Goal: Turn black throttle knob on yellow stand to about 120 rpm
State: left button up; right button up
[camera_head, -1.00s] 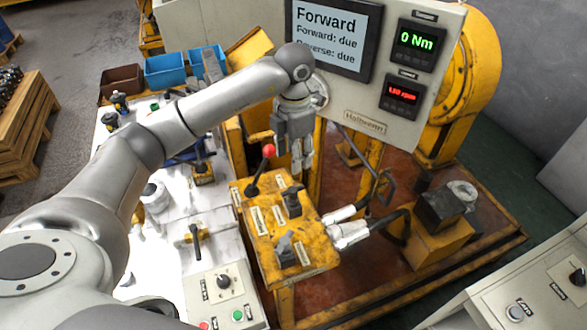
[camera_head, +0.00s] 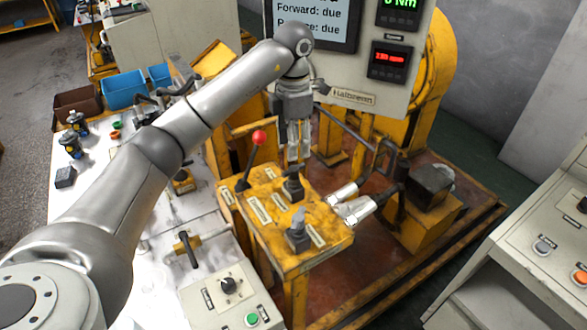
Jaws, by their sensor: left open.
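The yellow stand (camera_head: 325,240) has a sloped top with pale labels too small to read. A black knob (camera_head: 293,187) sits near the middle of that top, and a second, greyer knob (camera_head: 298,236) sits nearer the front. A lever with a red ball (camera_head: 259,138) rises at its back left. My left gripper (camera_head: 298,158) is open and points down just above the black knob, its fingertips close to the knob's top. I cannot tell whether they touch it. The red rpm display (camera_head: 390,59) is lit, but its digits are blurred. My right gripper is out of view.
Silver hose fittings (camera_head: 357,209) with black hoses lie right of the stand. A screen (camera_head: 312,22) hangs behind. The white bench (camera_head: 150,215) on the left holds bins and a small control box (camera_head: 231,291). A grey console (camera_head: 545,245) stands at the right.

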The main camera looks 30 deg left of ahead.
aim_at(293, 167)
pick_arm(q)
notch_tip(293, 167, down, 7)
jog(key=shift+s+r+p, duration=0.1)
jog(key=shift+r+p, duration=0.05)
jog(key=shift+p, duration=0.5)
jog(key=shift+f, duration=0.45)
jog(key=c, duration=0.5)
grip_shut()
jog(key=shift+a+f+m+b, duration=0.1)
jog(key=shift+f+m+b, duration=0.05)
jog(key=shift+m+b, duration=0.65)
jog(key=shift+m, duration=0.2)
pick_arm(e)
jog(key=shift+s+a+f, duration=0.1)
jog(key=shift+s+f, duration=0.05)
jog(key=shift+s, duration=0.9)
